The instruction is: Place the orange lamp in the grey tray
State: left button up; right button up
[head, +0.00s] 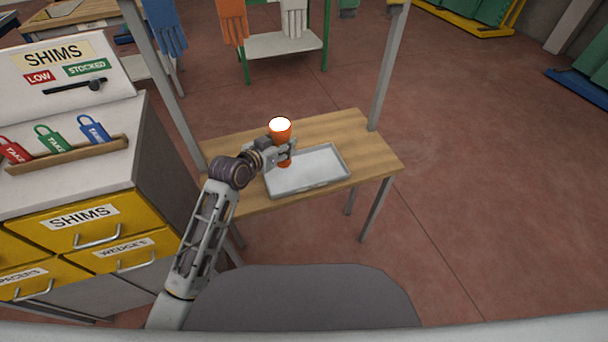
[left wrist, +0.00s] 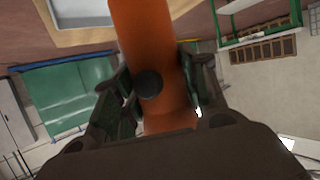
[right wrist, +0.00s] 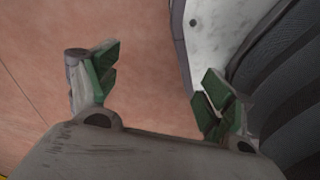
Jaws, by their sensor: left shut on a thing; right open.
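The orange lamp (head: 281,130) has a bright white top and is upright in the head view. My left gripper (head: 283,153) is shut on its body. The lamp's orange body (left wrist: 150,45) also fills the middle of the left wrist view, between the fingers (left wrist: 150,95). The grey tray (head: 318,170) lies on the wooden table, and the lamp shows over its back left part. I cannot tell whether the lamp's lower end touches the tray. My right gripper (right wrist: 150,90) is open and empty in the right wrist view, above the reddish floor.
The wooden table (head: 370,150) has bare room right of the tray, and metal posts (head: 388,70) rise from its back corners. A cabinet (head: 150,140) with yellow drawers stands at the left. Gloves (head: 232,22) hang behind the table.

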pick_arm(q)
jog(key=w+d+r+m+g+h+b, duration=0.1)
jog(key=w+d+m+g+h+b, duration=0.2)
jog(key=d+b, duration=0.4)
jog(key=m+g+h+b, duration=0.1)
jog(key=m, duration=0.1)
jog(key=shift+w+r+m+h, duration=0.3)
jog(key=shift+w+r, duration=0.05)
jog(key=shift+r, duration=0.05)
pick_arm(e)
jog(key=w+a+r, duration=0.2)
jog(key=w, duration=0.6)
jog(key=shift+w+r+t, duration=0.2)
jog(key=shift+r+t, duration=0.1)
pick_arm(q)
notch_tip(320, 180, down, 6)
jog(key=b, duration=0.1)
pick_arm(e)
jog(key=r, duration=0.1)
jog(key=w+a+r, duration=0.1)
jog(key=r, duration=0.1)
jog(key=shift+w, duration=0.1)
pick_arm(q)
jog(key=shift+f, duration=0.1)
